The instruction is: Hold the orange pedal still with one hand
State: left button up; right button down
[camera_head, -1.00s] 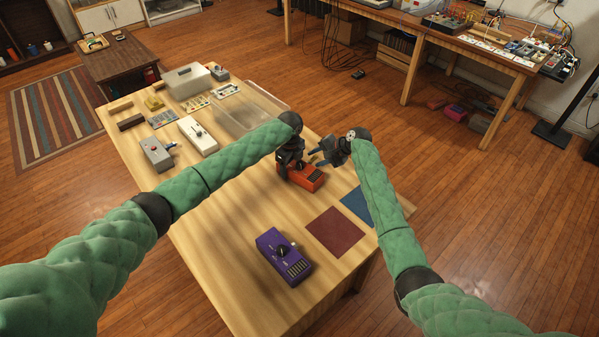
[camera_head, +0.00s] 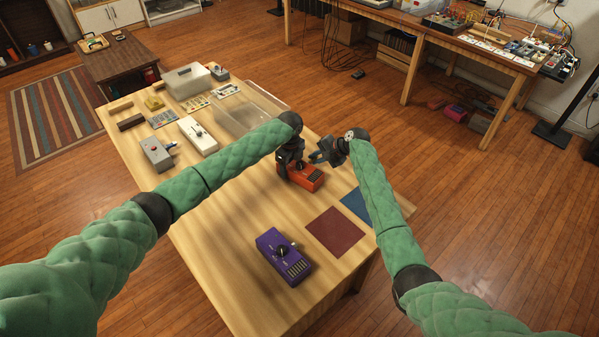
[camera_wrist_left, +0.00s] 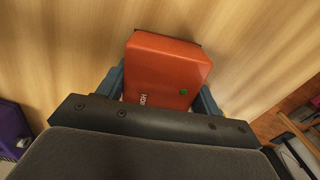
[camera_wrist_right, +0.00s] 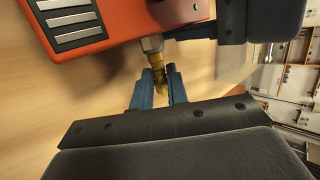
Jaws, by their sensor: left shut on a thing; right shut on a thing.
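The orange pedal (camera_head: 312,181) stands on the wooden table, near its right edge. My left gripper (camera_head: 290,168) is over its far left part. In the left wrist view, the blue fingers of my left gripper (camera_wrist_left: 163,92) are shut on both sides of the orange pedal (camera_wrist_left: 168,72). In the right wrist view, my right gripper (camera_wrist_right: 160,82) is shut on a small brass-coloured plug-like part (camera_wrist_right: 157,72). This part lines up with a silver collar (camera_wrist_right: 152,44) on the side of the orange pedal (camera_wrist_right: 120,15). I cannot tell how deep it sits.
A purple pedal (camera_head: 283,255) lies at the near part of the table. A maroon mat (camera_head: 335,231) and a blue mat (camera_head: 358,206) lie by the right edge.

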jog(key=shift+w+d, duration=0.6)
jog(key=shift+w, duration=0.25)
jog(key=shift+w+d, duration=0.55)
jog(key=shift+w, duration=0.25)
jog(key=shift+d, duration=0.1)
jog(key=shift+s+d, duration=0.2)
jog(key=shift+d, duration=0.15)
jog(key=s+d+n, duration=0.1)
jog(key=s+d, duration=0.1)
jog(key=d, duration=0.1)
jog(key=s+d+r+n, duration=0.1)
jog(key=s+d, duration=0.1)
jog(key=d, duration=0.1)
jog(key=s+d+n, duration=0.1)
jog(key=s+d, duration=0.2)
jog(key=d, duration=0.1)
jog(key=shift+r+n, duration=0.3)
jog(key=shift+r, duration=0.1)
jog(key=s+d+r+n, duration=0.2)
jog(key=s+d+n, duration=0.1)
jog(key=s, duration=0.3)
jog(key=s+d+r+n, duration=0.2)
jog(key=s+d+n, duration=0.1)
jog(key=s, duration=0.3)
jog(key=shift+g, duration=0.3)
jog(key=shift+s+d+f, duration=0.1)
jog(key=shift+f, duration=1.35)
jog(key=shift+s+d+f, duration=0.1)
jog(key=shift+f, duration=1.3)
